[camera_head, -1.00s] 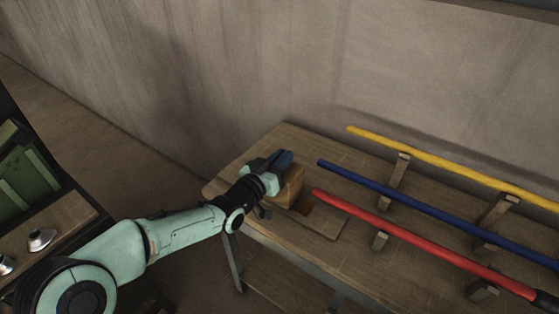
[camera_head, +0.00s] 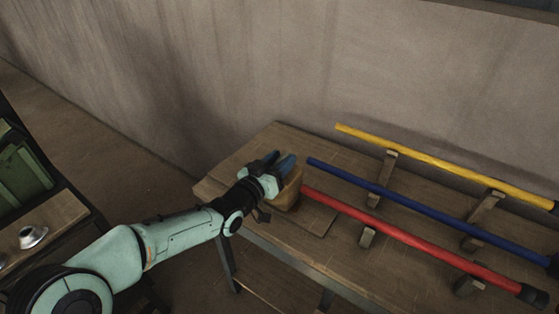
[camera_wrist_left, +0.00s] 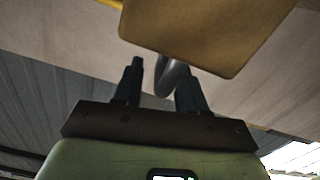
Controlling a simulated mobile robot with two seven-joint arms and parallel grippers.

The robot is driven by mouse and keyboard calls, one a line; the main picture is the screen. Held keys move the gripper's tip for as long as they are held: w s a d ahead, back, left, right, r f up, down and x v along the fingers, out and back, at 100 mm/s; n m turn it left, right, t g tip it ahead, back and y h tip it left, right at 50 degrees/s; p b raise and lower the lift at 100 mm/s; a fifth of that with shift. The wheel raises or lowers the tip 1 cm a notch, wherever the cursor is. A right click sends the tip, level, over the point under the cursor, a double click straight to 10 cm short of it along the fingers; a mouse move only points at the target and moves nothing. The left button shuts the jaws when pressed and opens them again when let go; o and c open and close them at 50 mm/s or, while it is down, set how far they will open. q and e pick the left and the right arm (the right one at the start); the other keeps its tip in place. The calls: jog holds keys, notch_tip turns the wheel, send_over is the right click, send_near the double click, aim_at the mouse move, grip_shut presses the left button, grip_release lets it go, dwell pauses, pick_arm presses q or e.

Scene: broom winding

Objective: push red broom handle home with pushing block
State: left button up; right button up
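The red broom handle (camera_head: 400,237) lies across wooden rests on the bench. Its left end is at the pushing block, and its black end is at lower right. The pushing block (camera_head: 291,195) is a brown wooden piece close against the red end; contact cannot be told. In the left wrist view, a grey curved grip (camera_wrist_left: 168,76) shows between the fingers, below the block's flat tan face (camera_wrist_left: 205,30). My right gripper is not in view.
A blue handle (camera_head: 420,209) and a yellow handle (camera_head: 440,166) lie beside the red one on the bench (camera_head: 235,180). A wall stands behind. At left, a side table holds a silver cone-like part (camera_head: 32,237) and a green crate (camera_head: 22,182).

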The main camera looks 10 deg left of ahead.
pick_arm(q)
jog(key=v, duration=1.3)
jog(key=shift+s+p, duration=0.2)
jog(key=shift+p, duration=0.25)
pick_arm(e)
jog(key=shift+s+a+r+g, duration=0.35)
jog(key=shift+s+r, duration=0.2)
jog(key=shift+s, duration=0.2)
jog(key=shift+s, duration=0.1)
